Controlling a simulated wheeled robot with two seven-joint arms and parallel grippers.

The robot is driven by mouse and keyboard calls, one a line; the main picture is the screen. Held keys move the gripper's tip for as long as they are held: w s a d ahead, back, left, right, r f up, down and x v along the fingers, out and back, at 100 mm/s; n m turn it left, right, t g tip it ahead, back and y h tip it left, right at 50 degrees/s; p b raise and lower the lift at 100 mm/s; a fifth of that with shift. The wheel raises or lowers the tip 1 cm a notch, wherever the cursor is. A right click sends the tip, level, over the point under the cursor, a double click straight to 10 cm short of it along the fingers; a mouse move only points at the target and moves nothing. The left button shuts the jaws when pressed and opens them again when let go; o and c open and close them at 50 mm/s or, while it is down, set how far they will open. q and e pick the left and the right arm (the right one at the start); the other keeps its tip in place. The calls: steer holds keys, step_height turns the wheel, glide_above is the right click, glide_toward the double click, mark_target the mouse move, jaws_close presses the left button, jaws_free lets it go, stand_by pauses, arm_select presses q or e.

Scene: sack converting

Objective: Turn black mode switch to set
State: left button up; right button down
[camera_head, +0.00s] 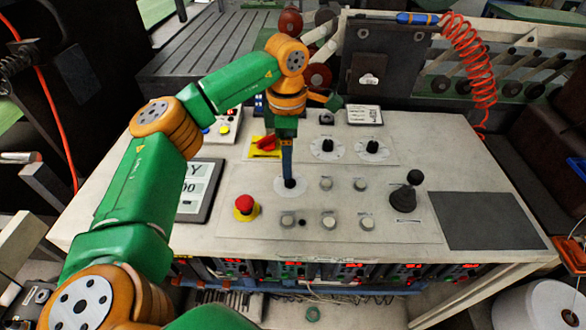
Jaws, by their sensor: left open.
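A black rotary switch (290,184) sits on a round white dial in the left middle of the control panel (235,180). My left gripper (288,174) points down right over this switch, its blue fingers at or just above the knob. The fingers are seen nearly edge-on, so the gap between them and any touch on the knob cannot be told. Two more black rotary switches, one (328,146) left and one (372,147) right, stand on dials further back. The labels are too small to read, so which is the mode switch is unclear. My right gripper is not in view.
A red emergency button (245,205) stands left of the switch. A red rotary handle (265,143) on yellow is behind it. Several grey buttons (327,184) and a black joystick (406,194) lie to the right. A dark mat (490,221) covers the right end.

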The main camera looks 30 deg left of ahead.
arm_select(q)
step_height(320, 180, down, 4)
steer(key=shift+d+f+p, duration=0.15)
steer(key=shift+f+p, duration=0.05)
steer(key=shift+p, duration=0.3)
steer(key=shift+w+f, duration=0.15)
steer(key=shift+f, duration=0.3)
steer(key=shift+r, duration=0.1)
steer(key=c, duration=0.6)
jaws_close()
steer(key=shift+n, duration=0.3)
steer(key=n, duration=0.3)
steer(key=shift+n, duration=2.6)
